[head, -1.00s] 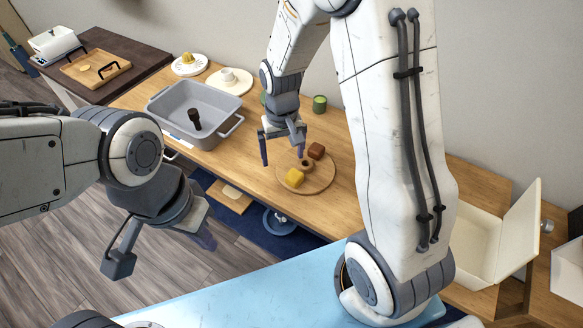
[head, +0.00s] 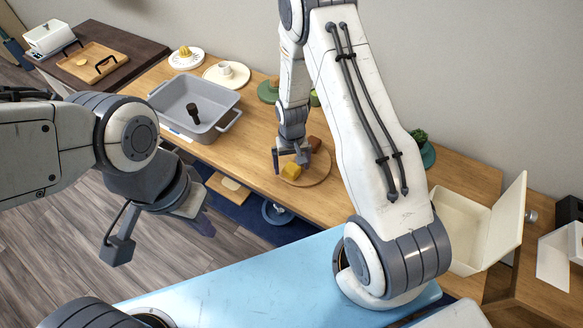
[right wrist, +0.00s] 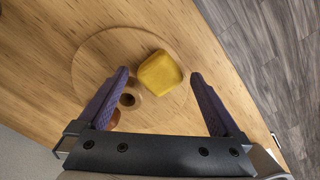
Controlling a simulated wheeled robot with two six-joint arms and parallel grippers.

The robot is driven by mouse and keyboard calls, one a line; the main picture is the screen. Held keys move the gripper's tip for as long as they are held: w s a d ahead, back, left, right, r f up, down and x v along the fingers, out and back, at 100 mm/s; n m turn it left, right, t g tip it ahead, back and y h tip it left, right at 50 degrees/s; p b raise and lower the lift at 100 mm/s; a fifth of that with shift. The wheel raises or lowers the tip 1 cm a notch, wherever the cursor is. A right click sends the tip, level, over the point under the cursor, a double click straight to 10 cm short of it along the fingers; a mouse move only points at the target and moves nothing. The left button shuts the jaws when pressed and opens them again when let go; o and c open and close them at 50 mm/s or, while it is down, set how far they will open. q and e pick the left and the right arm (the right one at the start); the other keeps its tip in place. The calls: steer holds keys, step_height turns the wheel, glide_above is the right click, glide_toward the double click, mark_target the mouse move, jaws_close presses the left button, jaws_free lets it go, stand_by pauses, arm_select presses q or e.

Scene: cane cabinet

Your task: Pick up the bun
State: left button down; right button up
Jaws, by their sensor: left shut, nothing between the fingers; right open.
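A round wooden board (head: 318,176) on the wooden counter carries a rounded yellow piece (head: 291,171), a brown piece (head: 314,143) and a small ring-shaped piece. I cannot tell for sure which is the bun. My right gripper (head: 288,162) is open over the board by the yellow piece. In the right wrist view the yellow piece (right wrist: 160,73) shows between my right fingertips (right wrist: 159,78), with the ring (right wrist: 130,97) beside the left finger. A reddish-brown piece (right wrist: 112,118) is mostly hidden behind that finger. My left gripper (head: 207,229) is shut and empty, away from the counter.
A grey bin (head: 172,102) with a dark object inside stands left of the board. Plates (head: 240,76) with items stand behind it. An open cream box (head: 450,210) is at the right. A green plant (head: 418,136) is by the wall. The counter's front edge is close to the board.

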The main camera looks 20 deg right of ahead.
steer(key=shift+f, duration=0.55)
steer(key=c, duration=1.4)
steer(key=shift+r, duration=0.15)
